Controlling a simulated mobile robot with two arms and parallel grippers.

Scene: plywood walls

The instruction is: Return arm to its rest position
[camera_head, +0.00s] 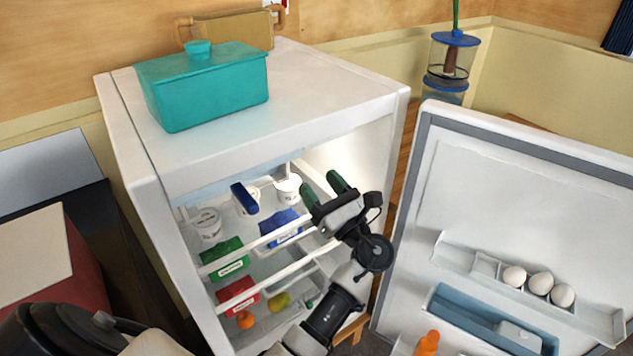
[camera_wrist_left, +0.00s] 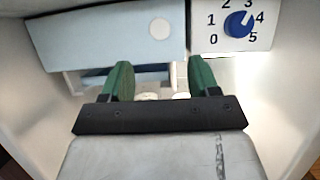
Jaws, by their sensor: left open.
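My left gripper (camera_head: 322,187) is at the open front of the white fridge (camera_head: 256,138), in the upper part of the opening. Its green fingers are apart with nothing between them, as the left wrist view (camera_wrist_left: 159,78) also shows. In that view the fingers point into the fridge, below a pale blue panel (camera_wrist_left: 105,40) and a numbered dial with a blue knob (camera_wrist_left: 238,23). The arm rises from the bottom of the head view in front of the shelves. My right gripper is not in view.
White tubs (camera_head: 288,189), a green box (camera_head: 222,258), a blue pack (camera_head: 280,228) and a red box (camera_head: 237,294) are inside the fridge. The open door (camera_head: 530,200) stands at right, with eggs (camera_head: 541,283). A teal lidded container (camera_head: 205,88) is on top.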

